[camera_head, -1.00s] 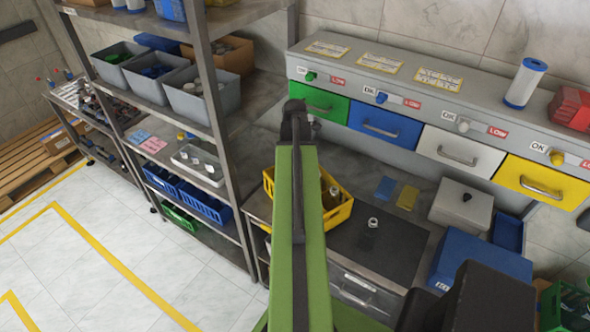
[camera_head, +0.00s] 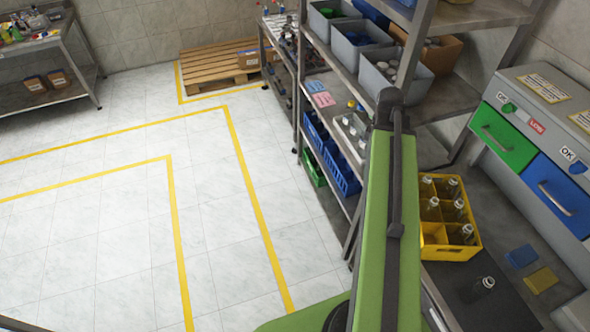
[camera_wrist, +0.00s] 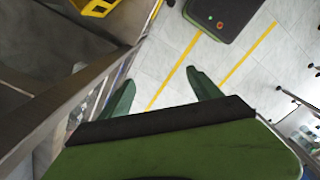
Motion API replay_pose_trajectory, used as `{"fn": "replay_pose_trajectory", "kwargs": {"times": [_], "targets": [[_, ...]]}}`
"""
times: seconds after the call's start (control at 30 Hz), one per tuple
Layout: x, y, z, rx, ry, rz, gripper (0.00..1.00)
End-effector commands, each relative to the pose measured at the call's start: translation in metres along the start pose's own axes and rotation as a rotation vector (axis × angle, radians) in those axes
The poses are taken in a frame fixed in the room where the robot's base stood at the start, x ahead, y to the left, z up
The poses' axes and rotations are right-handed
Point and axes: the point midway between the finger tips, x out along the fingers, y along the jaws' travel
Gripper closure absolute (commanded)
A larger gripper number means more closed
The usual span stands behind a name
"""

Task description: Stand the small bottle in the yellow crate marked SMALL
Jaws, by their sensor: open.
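The yellow crate (camera_head: 451,254) stands on the bench at the right in the head view, right of my green arm. Several clear bottles with pale caps stand in its compartments, and a near-left compartment looks empty. I cannot read a mark on it. A single bottle (camera_head: 484,285) stands outside the crate on the dark mat, in front of it; I cannot tell its size for certain. A corner of the crate also shows in the wrist view (camera_wrist: 93,7), top left. My gripper (camera_wrist: 160,76) has its green fingers spread and empty, over the floor and away from crate and bottle.
A metal shelf rack (camera_head: 408,70) with grey bins stands left of the bench. Blue (camera_head: 522,256) and yellow (camera_head: 541,279) cards lie beside the mat. Green (camera_head: 502,140) and blue (camera_head: 557,196) drawers hang above. The tiled floor (camera_head: 110,220) at left is clear.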

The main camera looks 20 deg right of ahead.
Motion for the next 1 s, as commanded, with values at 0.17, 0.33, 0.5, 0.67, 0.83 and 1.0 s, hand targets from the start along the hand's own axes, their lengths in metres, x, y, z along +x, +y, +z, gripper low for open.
{"fn": "replay_pose_trajectory", "kwargs": {"times": [0.17,0.33,0.5,0.67,0.83,1.0], "targets": [[0.000,-0.084,-0.150,0.361,-0.001,0.000,0.27],[0.000,-0.158,-0.229,0.638,-0.001,0.000,0.27],[0.000,-0.186,-0.254,0.751,-0.001,0.000,0.27],[0.000,-0.187,-0.254,0.761,-0.001,0.000,0.27],[0.006,-0.186,-0.254,0.760,-0.001,0.000,0.27],[0.051,-0.186,-0.254,0.760,-0.001,0.000,0.27]]}}
